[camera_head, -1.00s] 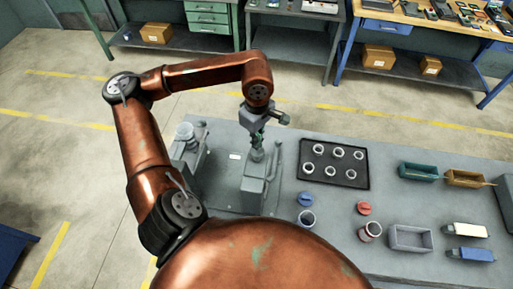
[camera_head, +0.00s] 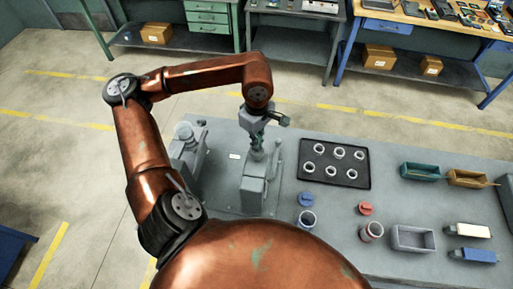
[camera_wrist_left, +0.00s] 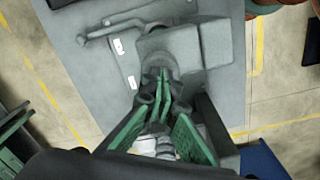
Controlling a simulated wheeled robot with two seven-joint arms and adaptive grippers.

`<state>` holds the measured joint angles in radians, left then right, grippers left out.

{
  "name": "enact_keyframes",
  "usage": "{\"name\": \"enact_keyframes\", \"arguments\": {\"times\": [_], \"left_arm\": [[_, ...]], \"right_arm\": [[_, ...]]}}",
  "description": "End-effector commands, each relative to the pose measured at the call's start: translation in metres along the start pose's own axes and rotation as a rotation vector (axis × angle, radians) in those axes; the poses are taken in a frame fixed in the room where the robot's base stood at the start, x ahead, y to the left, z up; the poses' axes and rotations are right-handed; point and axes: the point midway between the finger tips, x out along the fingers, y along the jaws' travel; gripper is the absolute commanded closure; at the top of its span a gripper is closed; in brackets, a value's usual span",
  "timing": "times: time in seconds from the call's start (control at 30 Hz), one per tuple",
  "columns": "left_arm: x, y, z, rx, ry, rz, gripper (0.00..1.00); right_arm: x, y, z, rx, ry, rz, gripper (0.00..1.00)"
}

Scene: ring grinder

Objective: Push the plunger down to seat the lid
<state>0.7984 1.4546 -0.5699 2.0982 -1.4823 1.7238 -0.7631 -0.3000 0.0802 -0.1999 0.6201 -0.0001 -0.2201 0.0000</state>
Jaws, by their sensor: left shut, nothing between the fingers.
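My left gripper (camera_head: 257,150) points down over a grey bench machine (camera_head: 254,190) with a side lever (camera_head: 276,158). It is shut, with its green fingers together and nothing between them. In the left wrist view the fingertips (camera_wrist_left: 163,76) meet at the round top of the machine (camera_wrist_left: 185,48). I cannot tell whether they touch it. The plunger and any lid under it are hidden by the fingers and machine body. A blue lid (camera_head: 306,199) and a red lid (camera_head: 366,208) lie on the table. My right gripper is not in view.
Another grey machine (camera_head: 186,142) stands left. A black tray (camera_head: 313,175) with several rings, two cups (camera_head: 306,220) (camera_head: 372,231), an empty grey bin (camera_head: 413,249), and green and yellow bins (camera_head: 421,170) (camera_head: 467,177) stand right on the grey table (camera_head: 340,215).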

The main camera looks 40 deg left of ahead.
Motion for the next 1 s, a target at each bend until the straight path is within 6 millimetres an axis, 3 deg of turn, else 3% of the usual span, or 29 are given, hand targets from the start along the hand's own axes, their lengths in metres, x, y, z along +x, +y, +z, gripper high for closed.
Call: {"name": "enact_keyframes", "arguments": {"times": [1.0], "left_arm": [[0.031, 0.000, 0.000, 0.000, 0.000, -0.001, 1.00]], "right_arm": [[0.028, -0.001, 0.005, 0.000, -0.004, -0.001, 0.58]]}}
